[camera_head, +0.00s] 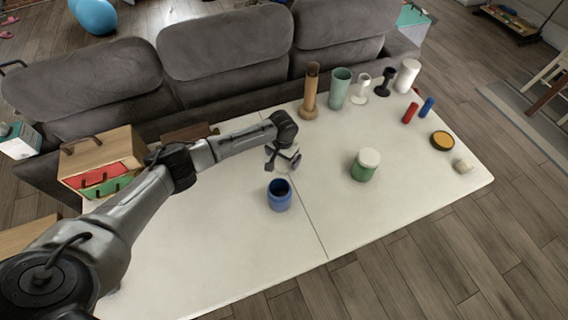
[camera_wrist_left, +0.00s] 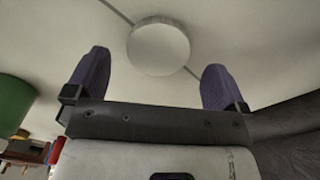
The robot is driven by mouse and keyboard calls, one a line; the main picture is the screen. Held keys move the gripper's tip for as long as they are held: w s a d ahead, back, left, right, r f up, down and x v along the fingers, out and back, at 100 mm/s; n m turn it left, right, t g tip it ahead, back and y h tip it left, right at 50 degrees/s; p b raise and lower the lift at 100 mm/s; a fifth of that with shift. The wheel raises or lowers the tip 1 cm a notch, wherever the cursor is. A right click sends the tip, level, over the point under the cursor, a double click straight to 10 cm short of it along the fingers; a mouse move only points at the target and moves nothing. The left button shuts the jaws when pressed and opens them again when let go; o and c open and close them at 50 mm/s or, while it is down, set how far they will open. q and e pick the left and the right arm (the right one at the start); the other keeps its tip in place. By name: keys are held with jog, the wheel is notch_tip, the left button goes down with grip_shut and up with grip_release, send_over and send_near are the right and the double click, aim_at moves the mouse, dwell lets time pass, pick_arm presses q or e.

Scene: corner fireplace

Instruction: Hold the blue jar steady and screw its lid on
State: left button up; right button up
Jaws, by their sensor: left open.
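The blue jar (camera_head: 279,196) stands upright and open on the white table, its dark inside showing from above. My left gripper (camera_head: 284,161) is just behind the jar, low over the table, with its jaws open. In the left wrist view a round white lid (camera_wrist_left: 158,47) lies flat on the table, in line with the gap between the two purple fingertips (camera_wrist_left: 155,78). Neither finger appears to touch it. In the head view the gripper mostly covers the lid. My right gripper is not in view.
A green jar with a white lid (camera_head: 364,166) stands to the right. Several cups and holders, including a teal cup (camera_head: 340,88), line the back edge. A yellow-topped disc (camera_head: 442,141) lies far right. A wooden drawer box (camera_head: 102,160) is at left. The front table is clear.

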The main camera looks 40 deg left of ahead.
aim_at(283, 164)
pick_arm(q)
notch_tip(283, 164, down, 4)
jog(key=shift+r+b, duration=0.2)
jog(key=shift+b, duration=0.25)
jog(key=shift+c, duration=0.5)
jog(key=c, duration=0.7)
jog(key=shift+r, duration=0.1)
